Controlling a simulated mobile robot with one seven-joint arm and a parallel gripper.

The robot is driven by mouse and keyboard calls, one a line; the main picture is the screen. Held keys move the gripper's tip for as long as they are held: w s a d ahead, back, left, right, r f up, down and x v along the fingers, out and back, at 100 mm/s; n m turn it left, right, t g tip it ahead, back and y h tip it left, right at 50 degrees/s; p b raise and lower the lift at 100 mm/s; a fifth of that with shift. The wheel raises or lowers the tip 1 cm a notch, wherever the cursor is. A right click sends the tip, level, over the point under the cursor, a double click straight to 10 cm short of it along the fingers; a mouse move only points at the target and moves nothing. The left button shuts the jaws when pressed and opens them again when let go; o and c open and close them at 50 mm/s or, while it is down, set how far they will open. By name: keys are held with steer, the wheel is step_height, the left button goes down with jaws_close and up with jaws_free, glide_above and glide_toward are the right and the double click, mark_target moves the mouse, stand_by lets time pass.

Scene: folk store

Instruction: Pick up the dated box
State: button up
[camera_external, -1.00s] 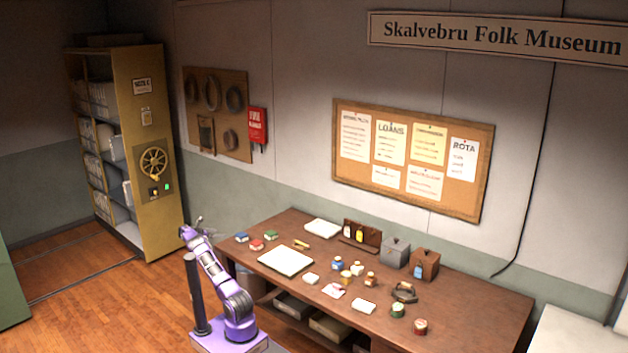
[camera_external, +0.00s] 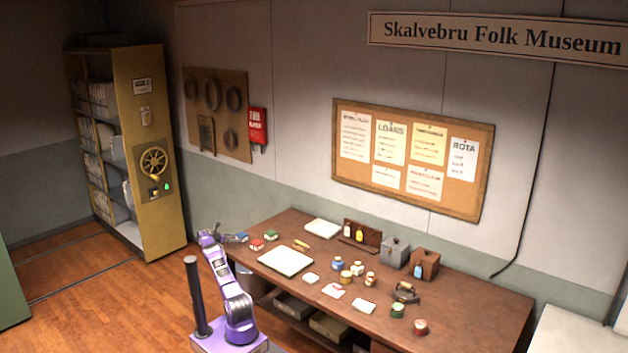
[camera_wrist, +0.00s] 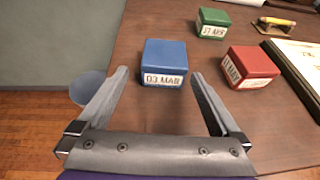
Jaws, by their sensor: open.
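Three small dated boxes stand on the workbench's left end. The blue box (camera_wrist: 164,63) has a white label reading 03 MAR; in the external view it (camera_external: 242,237) is partly hard to make out beside my gripper. The red box (camera_wrist: 250,67) has a label that seems to end in MAR; it also shows in the external view (camera_external: 256,245). The green box (camera_wrist: 211,23) has an APR label; it also shows in the external view (camera_external: 270,235). My gripper (camera_wrist: 160,74) is open and empty, its fingertips pointing at the blue box, one on each side of its near face.
Small jars, tins and cards cover the bench's middle. The bench's left edge (camera_wrist: 117,50) is close to the blue box. A round grey bin (camera_wrist: 88,88) is below.

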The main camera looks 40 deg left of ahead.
mark_target(242, 237)
steer(key=shift+d+r+b+x, duration=0.15)
steer(key=shift+b+x, duration=0.05)
steer(key=shift+x, duration=1.25)
steer(key=shift+d+r+b+x, duration=0.1)
steer(key=shift+r+b+x, duration=0.1)
steer(key=shift+x, duration=1.3)
steer(key=shift+w, duration=0.1)
steer(key=c, duration=1.5)
